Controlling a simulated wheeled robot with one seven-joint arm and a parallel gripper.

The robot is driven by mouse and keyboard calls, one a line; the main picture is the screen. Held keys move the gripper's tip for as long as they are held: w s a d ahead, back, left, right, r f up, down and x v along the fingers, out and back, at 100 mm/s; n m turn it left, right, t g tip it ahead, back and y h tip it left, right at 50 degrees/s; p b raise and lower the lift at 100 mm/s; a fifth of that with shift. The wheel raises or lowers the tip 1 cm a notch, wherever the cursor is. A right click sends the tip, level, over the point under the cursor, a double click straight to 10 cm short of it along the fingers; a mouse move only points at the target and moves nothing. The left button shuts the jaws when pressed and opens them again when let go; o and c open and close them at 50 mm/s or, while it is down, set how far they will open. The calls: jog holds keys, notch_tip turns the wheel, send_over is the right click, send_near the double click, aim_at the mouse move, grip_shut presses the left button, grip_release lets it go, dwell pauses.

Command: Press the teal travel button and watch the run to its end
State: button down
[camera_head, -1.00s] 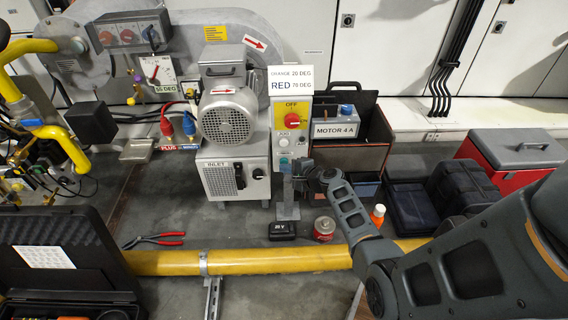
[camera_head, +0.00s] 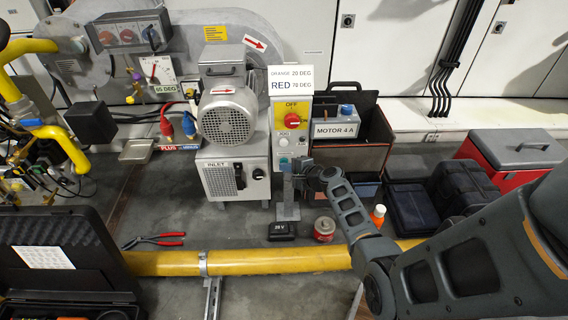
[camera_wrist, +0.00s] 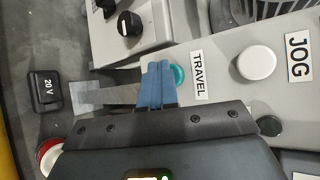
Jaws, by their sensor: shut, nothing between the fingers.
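The teal travel button (camera_wrist: 178,76) shows beside the TRAVEL label in the wrist view, partly covered by my fingertips. In the head view the teal button (camera_head: 284,160) is low on the grey control post, just above my fingers. My gripper (camera_wrist: 158,82) is shut and empty, with its blue fingertips at the button's edge. It also shows in the head view (camera_head: 290,168). I cannot tell whether the tips touch or press the button. A dial (camera_head: 155,70) with a red pointer stands on the left, above a small degree plate (camera_head: 167,88) that seems to read 65 DEG.
The white JOG button (camera_wrist: 257,63) and red OFF knob (camera_head: 292,120) are on the same post. A motor (camera_head: 228,115) and INLET box (camera_head: 233,175) stand to its left.

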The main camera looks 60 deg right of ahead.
jog(key=shift+s+a, duration=0.4)
jog(key=shift+a, duration=0.25)
jog(key=shift+s+a+p, duration=0.25)
jog(key=shift+s+a, duration=0.2)
jog(key=shift+a, duration=0.25)
jog(key=shift+s+a+p, duration=0.3)
jog(key=shift+s+a, duration=0.1)
jog(key=shift+a, duration=0.35)
jog(key=shift+s+a+p, duration=0.25)
jog(key=shift+s+a, duration=0.2)
jog(key=shift+a, duration=0.25)
